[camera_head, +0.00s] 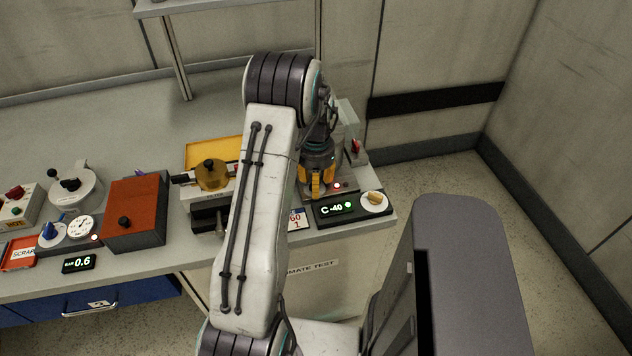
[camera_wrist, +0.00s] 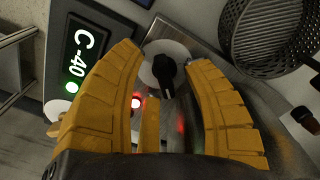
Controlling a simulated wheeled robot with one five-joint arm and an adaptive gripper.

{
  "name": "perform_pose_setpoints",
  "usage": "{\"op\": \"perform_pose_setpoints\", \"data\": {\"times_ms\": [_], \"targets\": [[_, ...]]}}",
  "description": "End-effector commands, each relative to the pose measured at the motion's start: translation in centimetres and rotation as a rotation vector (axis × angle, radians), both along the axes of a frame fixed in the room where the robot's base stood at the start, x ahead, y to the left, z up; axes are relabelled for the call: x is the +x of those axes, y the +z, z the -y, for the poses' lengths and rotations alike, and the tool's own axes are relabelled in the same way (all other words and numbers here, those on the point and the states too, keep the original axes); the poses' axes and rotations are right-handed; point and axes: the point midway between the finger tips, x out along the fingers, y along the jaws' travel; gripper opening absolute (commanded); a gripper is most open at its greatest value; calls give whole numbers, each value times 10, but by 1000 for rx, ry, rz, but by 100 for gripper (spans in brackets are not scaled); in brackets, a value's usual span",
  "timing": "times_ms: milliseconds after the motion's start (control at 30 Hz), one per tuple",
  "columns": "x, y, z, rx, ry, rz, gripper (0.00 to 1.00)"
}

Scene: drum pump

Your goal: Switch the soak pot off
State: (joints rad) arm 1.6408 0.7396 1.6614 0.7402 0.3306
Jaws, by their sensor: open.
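My gripper (camera_head: 318,182) is over the metal-plated unit at the right end of the bench. A lit lamp (camera_wrist: 137,102) glows white and red near the knob; the lamp also shows in the head view (camera_head: 337,185). A display reading C -40 (camera_head: 336,209) with a green light is in front, and in the wrist view (camera_wrist: 82,55). My arm hides part of the unit.
A dark mesh basket (camera_wrist: 265,35) is close to the right finger. An orange-brown box (camera_head: 135,208), a gauge (camera_head: 81,227) and a BAR 0.6 display (camera_head: 79,263) stand left.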

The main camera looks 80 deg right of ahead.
Motion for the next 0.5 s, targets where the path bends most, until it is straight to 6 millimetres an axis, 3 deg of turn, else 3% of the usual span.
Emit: {"op": "perform_pose_setpoints", "data": {"times_ms": [100,500], "targets": [[0,0,0,0,0,0,47],[0,0,0,0,0,0,11]]}}
